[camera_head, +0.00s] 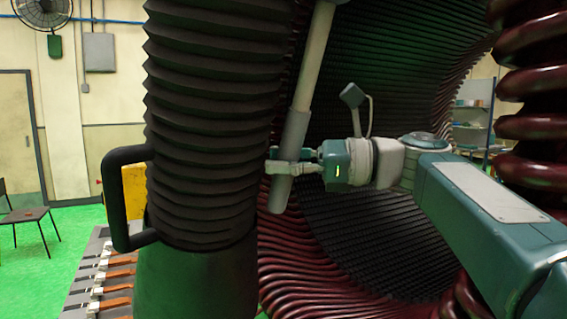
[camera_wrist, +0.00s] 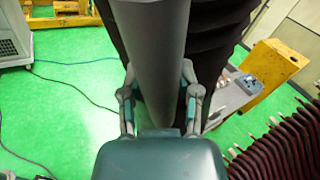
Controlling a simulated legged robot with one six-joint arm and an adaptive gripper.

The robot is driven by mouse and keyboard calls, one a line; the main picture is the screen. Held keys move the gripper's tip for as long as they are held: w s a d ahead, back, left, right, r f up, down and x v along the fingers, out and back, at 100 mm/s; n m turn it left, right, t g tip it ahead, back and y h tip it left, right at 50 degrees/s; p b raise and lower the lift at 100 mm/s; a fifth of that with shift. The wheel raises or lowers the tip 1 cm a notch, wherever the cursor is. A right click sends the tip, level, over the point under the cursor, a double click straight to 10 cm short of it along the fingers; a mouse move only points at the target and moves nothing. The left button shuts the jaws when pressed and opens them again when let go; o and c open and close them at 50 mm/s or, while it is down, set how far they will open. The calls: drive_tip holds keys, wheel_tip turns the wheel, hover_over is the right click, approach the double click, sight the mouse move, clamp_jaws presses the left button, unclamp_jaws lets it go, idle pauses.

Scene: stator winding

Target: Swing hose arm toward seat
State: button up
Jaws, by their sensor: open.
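A thick black ribbed hose (camera_head: 215,110) stands upright left of centre in the head view, with a black handle (camera_head: 118,195) on its left side. A slim pole with a grey sleeve (camera_head: 293,140) hangs slightly tilted just right of it. I cannot tell which of these is the hose arm. My gripper (camera_head: 275,162) is at the sleeve's lower part. In the wrist view, the open fingers of my gripper (camera_wrist: 160,102) stand on either side of the grey sleeve (camera_wrist: 152,50); firm contact cannot be seen. A dark chair with a flat seat (camera_head: 25,215) stands far left.
The large stator with dark red coils (camera_head: 330,270) curves behind my arm and rises at the right. A yellow block (camera_head: 135,190) and a rack with orange-brown pieces (camera_head: 105,275) are left of the hose. Green floor (camera_head: 60,250) is open near the chair.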

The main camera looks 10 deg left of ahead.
drive_tip(key=o, duration=0.3)
drive_tip(key=shift+s+d+r, duration=0.15)
drive_tip(key=shift+s+r, duration=0.05)
drive_tip(key=shift+w+d+f, duration=0.2)
drive_tip(key=shift+d, duration=0.15)
drive_tip(key=shift+d, duration=0.1)
drive_tip(key=shift+w+d, duration=0.1)
drive_tip(key=shift+d, duration=0.25)
drive_tip(key=d, duration=0.6)
drive_tip(key=shift+w+d, duration=0.35)
drive_tip(key=shift+a, duration=0.1)
